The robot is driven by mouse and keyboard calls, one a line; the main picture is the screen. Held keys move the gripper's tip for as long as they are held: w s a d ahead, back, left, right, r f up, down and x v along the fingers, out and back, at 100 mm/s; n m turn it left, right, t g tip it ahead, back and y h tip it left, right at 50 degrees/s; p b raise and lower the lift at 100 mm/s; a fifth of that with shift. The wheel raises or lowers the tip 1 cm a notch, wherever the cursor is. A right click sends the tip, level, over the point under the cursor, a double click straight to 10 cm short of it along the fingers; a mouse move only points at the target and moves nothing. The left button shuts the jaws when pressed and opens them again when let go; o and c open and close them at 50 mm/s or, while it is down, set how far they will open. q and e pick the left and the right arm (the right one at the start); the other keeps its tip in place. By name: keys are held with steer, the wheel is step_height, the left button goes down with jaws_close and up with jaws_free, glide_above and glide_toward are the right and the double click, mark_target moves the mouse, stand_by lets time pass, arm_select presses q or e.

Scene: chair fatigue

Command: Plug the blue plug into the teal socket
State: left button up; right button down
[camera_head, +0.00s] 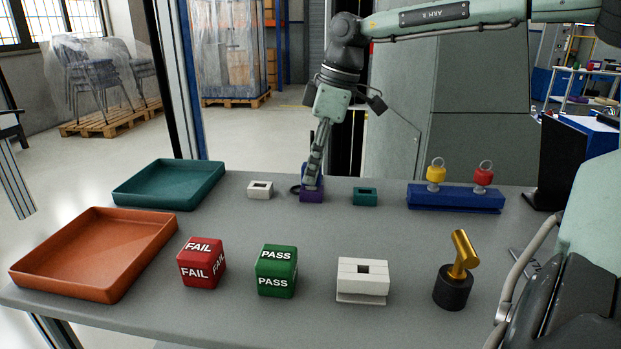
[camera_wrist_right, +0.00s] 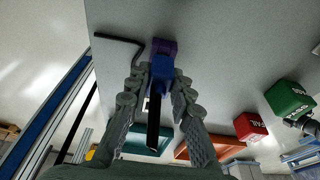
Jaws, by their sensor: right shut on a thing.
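My right gripper (camera_head: 313,182) is at the back middle of the table, pointing down, shut on the blue plug (camera_wrist_right: 162,67). The plug is mostly hidden by the fingers in the head view. It touches or overlaps the purple socket (camera_head: 311,196), which also shows in the right wrist view (camera_wrist_right: 165,45); how deep it sits there I cannot tell. The teal socket (camera_head: 365,197), a small block with a dark opening, stands to the right of the purple one, apart from the gripper. My left gripper is not in view.
A white socket (camera_head: 260,190) stands left of the purple one. A blue stand (camera_head: 455,198) with yellow and red ringed weights is at the right. Teal (camera_head: 168,185) and orange (camera_head: 95,253) trays lie left. FAIL and PASS cubes, a white block and a gold-topped piece stand in front.

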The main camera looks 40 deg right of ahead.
mark_target(306, 164)
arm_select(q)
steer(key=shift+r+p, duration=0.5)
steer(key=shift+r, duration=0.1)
arm_select(e)
steer(key=shift+r, duration=1)
steer(key=shift+r+p, duration=1.25)
steer(key=shift+r, duration=0.75)
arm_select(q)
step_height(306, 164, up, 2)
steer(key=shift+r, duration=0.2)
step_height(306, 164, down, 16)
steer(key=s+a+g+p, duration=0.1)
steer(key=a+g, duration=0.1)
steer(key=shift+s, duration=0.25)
arm_select(e)
steer(key=s+d+r, duration=0.1)
steer(key=s+d, duration=0.5)
steer(key=s, duration=0.1)
steer(key=shift+s+r, duration=0.3)
steer(key=shift+s, duration=0.1)
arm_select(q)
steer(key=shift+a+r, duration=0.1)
arm_select(e)
steer(key=shift+d, duration=0.15)
